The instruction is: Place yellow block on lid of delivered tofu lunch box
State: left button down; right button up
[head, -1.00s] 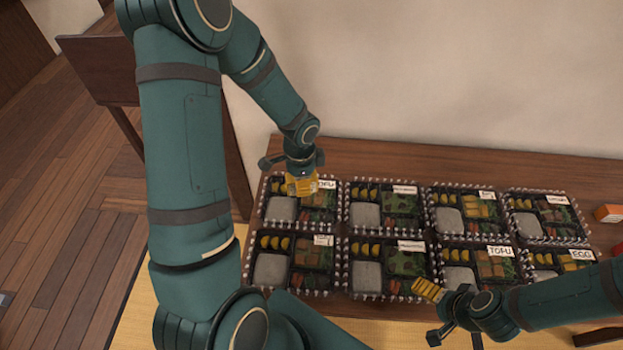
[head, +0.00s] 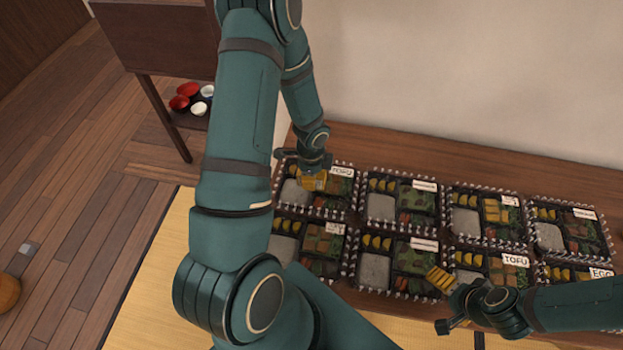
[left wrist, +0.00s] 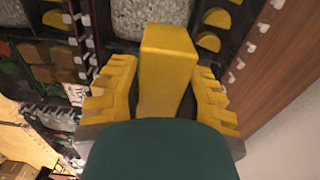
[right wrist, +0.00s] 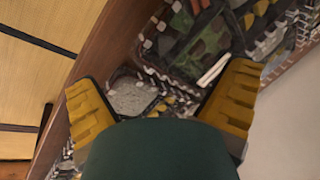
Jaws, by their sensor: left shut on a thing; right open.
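My left gripper (head: 313,181) is shut on the yellow block (left wrist: 168,62), which stands up between its yellow fingers in the left wrist view. In the head view it is over the back-left lunch box (head: 294,193), which bears a TOFU label (head: 342,170). The gripper hides part of that box, and I cannot tell whether the block touches it. A second TOFU label (head: 515,260) is on a front-row box (head: 468,277) to the right. My right gripper (head: 440,281) is open and empty, above the front row just left of that box.
Several other lunch boxes stand close together in two rows on the wooden table (head: 400,147), against the wall. A brown cabinet with red and white bowls (head: 188,93) is at the left. Tatami (head: 150,270) lies in front.

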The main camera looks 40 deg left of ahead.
pick_arm(q)
jog(key=shift+f, duration=0.8)
pick_arm(e)
jog(key=shift+w+f, duration=0.1)
jog(key=shift+f, duration=0.1)
pick_arm(q)
jog(key=shift+r, duration=0.1)
jog(key=c, duration=0.7)
grip_release()
jog(key=shift+f, duration=0.2)
pick_arm(e)
jog(key=shift+f, duration=0.1)
pick_arm(q)
jog(key=shift+r, duration=0.1)
